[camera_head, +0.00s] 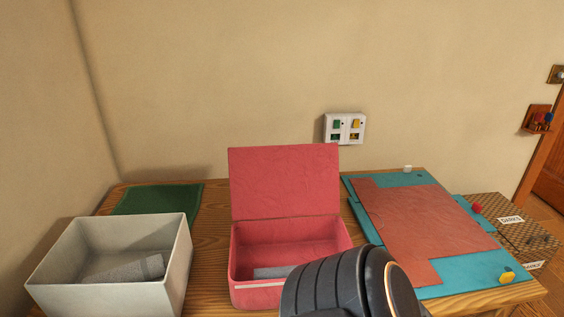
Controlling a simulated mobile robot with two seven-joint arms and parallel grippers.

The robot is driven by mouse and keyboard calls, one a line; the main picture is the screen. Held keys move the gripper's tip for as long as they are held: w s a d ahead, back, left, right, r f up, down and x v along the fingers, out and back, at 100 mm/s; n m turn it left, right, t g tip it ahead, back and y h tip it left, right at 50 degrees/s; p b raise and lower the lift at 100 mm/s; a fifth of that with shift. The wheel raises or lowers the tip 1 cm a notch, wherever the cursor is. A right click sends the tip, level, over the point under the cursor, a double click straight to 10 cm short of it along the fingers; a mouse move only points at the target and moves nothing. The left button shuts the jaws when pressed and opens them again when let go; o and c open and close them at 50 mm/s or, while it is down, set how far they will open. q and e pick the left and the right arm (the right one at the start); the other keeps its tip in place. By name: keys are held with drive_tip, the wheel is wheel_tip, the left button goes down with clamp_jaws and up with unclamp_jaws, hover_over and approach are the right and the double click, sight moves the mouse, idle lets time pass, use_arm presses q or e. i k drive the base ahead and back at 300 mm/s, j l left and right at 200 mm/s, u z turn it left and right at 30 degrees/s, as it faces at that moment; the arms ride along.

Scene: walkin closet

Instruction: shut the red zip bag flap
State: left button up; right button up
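The red zip bag (262,281) stands open on the wooden table, in the middle of the head view. Its flap (284,181) stands up at the back, raised towards the wall. A grey item (270,272) lies inside the bag, partly hidden by the front wall and by my dark arm. That arm covers the bag's front right corner. No fingers of either gripper show in this view, so I cannot see what either holds.
An off-white box (104,297) with a grey cloth (126,269) stands left of the bag. A green mat (157,199) lies behind it. A teal board (462,287) with a reddish sheet (424,226) lies right. A wall panel (345,128) hangs behind. Patterned boxes (518,227) stand far right.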

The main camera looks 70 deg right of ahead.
sight(282, 181)
drive_tip(key=j+z, duration=0.1)
drive_tip(key=z, duration=0.6)
drive_tip(key=j+z, duration=0.2)
drive_tip(key=z, duration=0.15)
drive_tip(key=i, duration=0.05)
